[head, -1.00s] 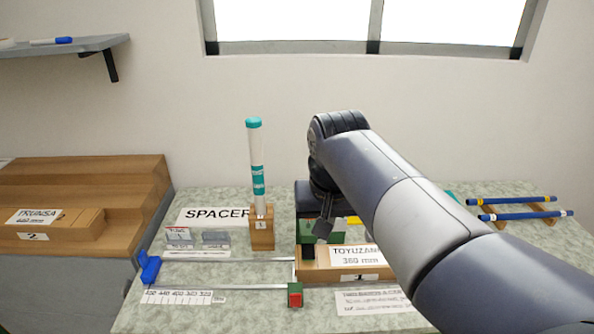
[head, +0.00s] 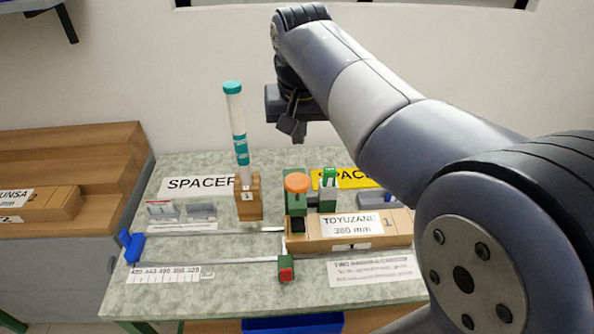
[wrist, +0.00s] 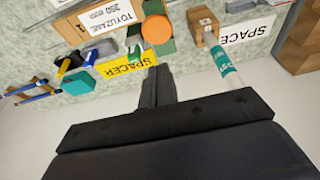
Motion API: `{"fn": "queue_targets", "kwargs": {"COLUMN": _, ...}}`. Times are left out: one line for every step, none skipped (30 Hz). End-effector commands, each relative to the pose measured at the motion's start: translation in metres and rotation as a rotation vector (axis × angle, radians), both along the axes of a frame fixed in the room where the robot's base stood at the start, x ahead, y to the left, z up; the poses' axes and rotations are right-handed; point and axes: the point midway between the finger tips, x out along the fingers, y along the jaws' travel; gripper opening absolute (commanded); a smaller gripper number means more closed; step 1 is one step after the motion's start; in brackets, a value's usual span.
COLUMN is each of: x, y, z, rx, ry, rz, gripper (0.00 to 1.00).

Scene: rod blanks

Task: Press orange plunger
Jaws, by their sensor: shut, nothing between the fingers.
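The orange plunger (head: 297,183) is a round orange cap on a green stand (head: 298,204) at the middle of the bench. It also shows in the wrist view (wrist: 156,29), just beyond my fingertips. My gripper (head: 292,128) is shut and empty, raised above and behind the plunger, clearly apart from it. In the wrist view my gripper (wrist: 157,72) points toward the plunger. The plunger looks raised, with nothing touching it.
A white tube with teal bands (head: 237,130) stands tilted in a wooden block (head: 249,198) left of the plunger. A wooden box labelled TOYUZANE (head: 385,238) lies in front. A measuring rail with a blue end (head: 131,246) runs left. A green-and-white fixture (head: 329,180) stands right.

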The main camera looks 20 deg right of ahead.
Motion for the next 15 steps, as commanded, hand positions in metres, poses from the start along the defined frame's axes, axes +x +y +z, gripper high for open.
{"fn": "queue_targets", "kwargs": {"x": 0.001, "y": -0.001, "z": -0.009, "rx": 0.000, "ry": 0.005, "rz": 0.000, "gripper": 0.00}}
{"fn": "queue_targets", "kwargs": {"x": 0.003, "y": -0.001, "z": -0.014, "rx": 0.000, "ry": 0.005, "rz": 0.000, "gripper": 0.00}}
{"fn": "queue_targets", "kwargs": {"x": 0.005, "y": -0.001, "z": -0.022, "rx": 0.000, "ry": 0.006, "rz": 0.000, "gripper": 0.00}}
{"fn": "queue_targets", "kwargs": {"x": 0.007, "y": -0.002, "z": -0.028, "rx": 0.000, "ry": 0.008, "rz": -0.001, "gripper": 0.00}}
{"fn": "queue_targets", "kwargs": {"x": 0.009, "y": -0.002, "z": -0.034, "rx": -0.001, "ry": 0.007, "rz": -0.001, "gripper": 0.00}}
{"fn": "queue_targets", "kwargs": {"x": 0.011, "y": -0.003, "z": -0.043, "rx": -0.001, "ry": 0.007, "rz": -0.001, "gripper": 0.00}}
{"fn": "queue_targets", "kwargs": {"x": 0.013, "y": -0.003, "z": -0.049, "rx": -0.001, "ry": 0.007, "rz": -0.001, "gripper": 0.00}}
{"fn": "queue_targets", "kwargs": {"x": 0.015, "y": -0.003, "z": -0.056, "rx": 0.000, "ry": 0.008, "rz": -0.001, "gripper": 0.00}}
{"fn": "queue_targets", "kwargs": {"x": 0.017, "y": -0.004, "z": -0.064, "rx": 0.000, "ry": 0.007, "rz": 0.000, "gripper": 0.00}}
{"fn": "queue_targets", "kwargs": {"x": 0.019, "y": -0.004, "z": -0.070, "rx": -0.001, "ry": 0.007, "rz": -0.001, "gripper": 0.00}}
{"fn": "queue_targets", "kwargs": {"x": 0.021, "y": -0.004, "z": -0.076, "rx": 0.000, "ry": 0.008, "rz": -0.001, "gripper": 0.00}}
{"fn": "queue_targets", "kwargs": {"x": 0.023, "y": -0.005, "z": -0.083, "rx": 0.000, "ry": 0.006, "rz": 0.000, "gripper": 0.00}}
{"fn": "queue_targets", "kwargs": {"x": 0.024, "y": -0.005, "z": -0.088, "rx": 0.000, "ry": 0.006, "rz": 0.000, "gripper": 0.00}}
{"fn": "queue_targets", "kwargs": {"x": 0.024, "y": -0.005, "z": -0.093, "rx": 0.000, "ry": 0.006, "rz": 0.000, "gripper": 0.00}}
{"fn": "queue_targets", "kwargs": {"x": 0.024, "y": -0.005, "z": -0.099, "rx": 0.000, "ry": 0.006, "rz": 0.000, "gripper": 0.00}}
